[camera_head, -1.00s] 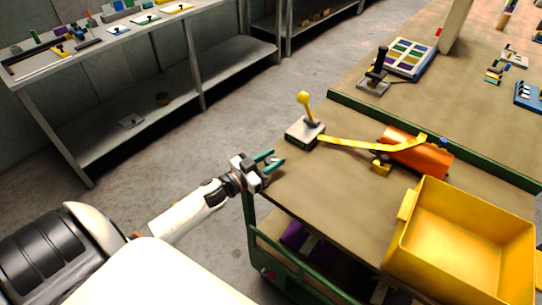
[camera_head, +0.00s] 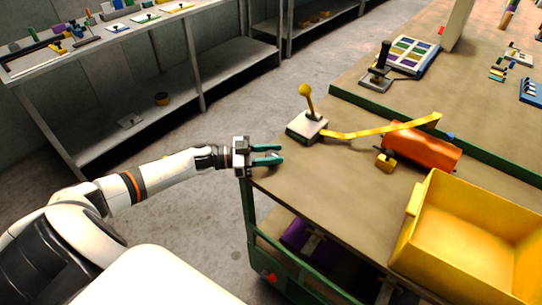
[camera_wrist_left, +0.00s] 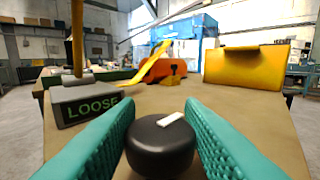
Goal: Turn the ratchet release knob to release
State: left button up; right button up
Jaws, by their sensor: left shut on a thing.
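The ratchet is a grey block (camera_head: 307,127) with a yellow-knobbed lever (camera_head: 306,100) near the bench's left edge. In the left wrist view the block (camera_wrist_left: 85,101) carries a green "LOOSE" label. A round black knob (camera_wrist_left: 160,145) with a white mark on top sits between the teal fingers of my left gripper (camera_wrist_left: 162,140). In the head view my left gripper (camera_head: 268,155) is at the bench edge, just in front of the block, and its fingers mostly hide the knob. A yellow strap (camera_head: 370,132) runs from the block over an orange cylinder (camera_head: 425,150). My right gripper is not in view.
A small yellow block (camera_head: 386,159) lies by the cylinder. A yellow bin (camera_head: 412,235) fills the bench's near right. A green rail (camera_head: 355,99) runs along the back, with a black-handled device (camera_head: 380,75) behind it. The bench top between knob and bin is clear.

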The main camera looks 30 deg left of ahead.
pick_arm(q)
jog(key=shift+d, duration=0.1)
jog(key=o, duration=1)
jog(key=shift+w, duration=0.1)
jog(key=b+v, duration=0.1)
jog(key=v, duration=1.1)
